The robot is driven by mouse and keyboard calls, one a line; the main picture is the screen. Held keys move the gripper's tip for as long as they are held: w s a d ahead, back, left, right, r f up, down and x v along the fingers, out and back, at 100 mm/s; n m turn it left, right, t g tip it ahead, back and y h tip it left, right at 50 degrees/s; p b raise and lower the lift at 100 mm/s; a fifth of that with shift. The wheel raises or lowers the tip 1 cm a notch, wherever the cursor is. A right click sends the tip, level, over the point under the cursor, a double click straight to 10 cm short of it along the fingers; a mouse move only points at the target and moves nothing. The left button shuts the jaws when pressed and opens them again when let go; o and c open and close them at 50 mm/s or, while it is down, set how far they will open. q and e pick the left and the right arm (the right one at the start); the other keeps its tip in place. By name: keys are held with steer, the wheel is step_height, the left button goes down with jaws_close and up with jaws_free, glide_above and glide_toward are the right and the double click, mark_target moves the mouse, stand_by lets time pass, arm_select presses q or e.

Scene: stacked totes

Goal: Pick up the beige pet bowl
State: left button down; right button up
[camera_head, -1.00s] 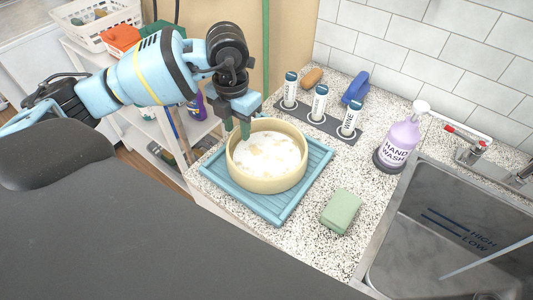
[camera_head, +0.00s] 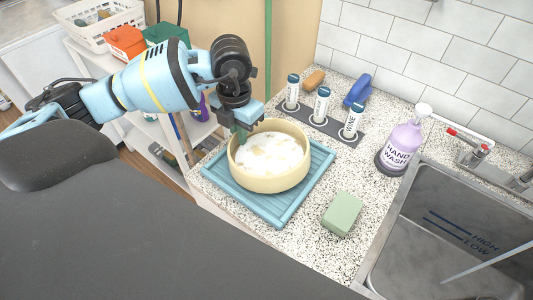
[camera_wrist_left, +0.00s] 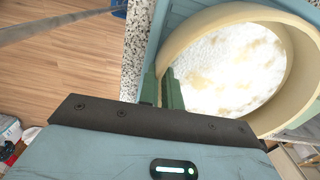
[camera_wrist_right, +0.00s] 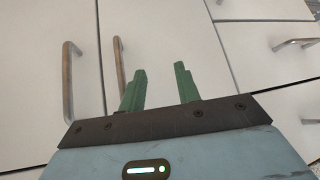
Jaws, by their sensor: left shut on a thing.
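The beige pet bowl (camera_head: 272,184) sits upright on a blue ribbed mat (camera_head: 318,165) on the speckled counter. White, foamy-looking contents with beige patches cover its inside. My left gripper (camera_head: 242,134) is shut on the bowl's rim at its far left side. In the left wrist view, the bowl (camera_wrist_left: 186,38) shows with its wall between the green fingers (camera_wrist_left: 161,91), one outside and one inside. My right gripper (camera_wrist_right: 158,85) is open and empty, facing pale cabinet fronts with metal handles; it is out of the head view.
A green sponge (camera_head: 342,214) lies right of the mat. A hand wash bottle (camera_head: 400,147) stands by the sink (camera_head: 440,235). A dark rack with labelled tubes (camera_head: 318,122) and a blue brush (camera_head: 357,90) are behind. A tiled wall (camera_head: 430,50) bounds the back.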

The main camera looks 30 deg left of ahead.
arm_select(q)
steer(key=shift+r, duration=0.85)
steer(key=shift+s+d+r, duration=0.1)
steer(key=shift+s+r, duration=0.05)
steer(key=shift+r, duration=0.35)
steer(key=shift+s+d+r, duration=0.1)
steer(key=shift+s+r, duration=0.05)
steer(key=shift+r, duration=0.3)
steer(key=s+d, duration=0.3)
steer(key=s, duration=0.4)
steer(key=s+d+r, duration=0.1)
steer(key=s+d, duration=0.2)
steer(key=s, duration=0.4)
steer(key=shift+d+r, duration=0.15)
steer(key=shift+r, duration=0.05)
